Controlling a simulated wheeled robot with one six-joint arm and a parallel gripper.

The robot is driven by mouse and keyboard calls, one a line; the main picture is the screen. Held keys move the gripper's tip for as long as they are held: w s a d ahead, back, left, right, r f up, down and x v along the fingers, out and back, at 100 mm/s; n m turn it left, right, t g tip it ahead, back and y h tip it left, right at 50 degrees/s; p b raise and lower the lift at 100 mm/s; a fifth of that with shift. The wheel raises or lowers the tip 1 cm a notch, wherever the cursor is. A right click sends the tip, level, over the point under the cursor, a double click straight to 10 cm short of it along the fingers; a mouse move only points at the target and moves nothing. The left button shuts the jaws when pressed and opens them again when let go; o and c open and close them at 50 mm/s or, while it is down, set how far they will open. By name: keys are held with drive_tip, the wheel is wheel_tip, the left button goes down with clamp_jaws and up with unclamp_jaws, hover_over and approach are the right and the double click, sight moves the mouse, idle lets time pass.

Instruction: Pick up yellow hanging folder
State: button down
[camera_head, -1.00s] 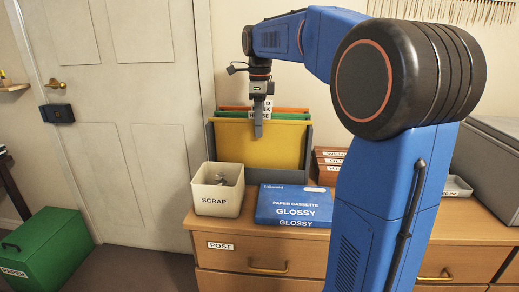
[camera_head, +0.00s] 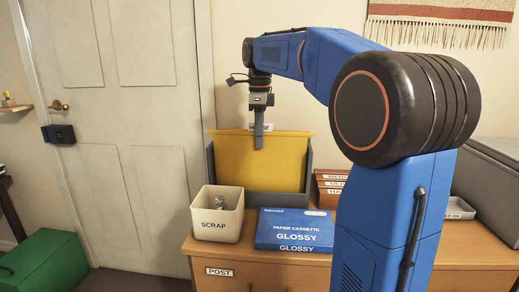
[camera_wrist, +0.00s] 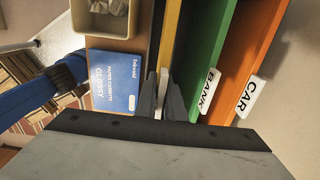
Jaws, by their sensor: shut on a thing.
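The yellow hanging folder (camera_head: 225,160) stands upright in a grey open-topped holder (camera_head: 212,167) on the wooden cabinet, its top edge raised above the holder's sides. A white label tab (camera_head: 282,128) reading HOUSE shows partly at its top. My gripper (camera_head: 259,141) points down at the folder's top edge, shut on it. In the wrist view the yellow folder (camera_wrist: 170,35) runs up to my gripper (camera_wrist: 162,97), with a white tab between the fingers.
A green folder (camera_wrist: 208,45) and an orange folder (camera_wrist: 252,55) stand beside it. The scrap bin (camera_head: 218,226) and blue paper box (camera_head: 294,232) sit in front. Wooden trays (camera_head: 328,190) stand right of the holder. The wall is close behind.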

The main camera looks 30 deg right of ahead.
wheel_tip(320, 180, up, 8)
drive_tip(key=shift+f, duration=0.15)
drive_tip(key=s+a, duration=1.1)
drive_tip(key=s, duration=0.5)
drive_tip(key=shift+s, duration=0.15)
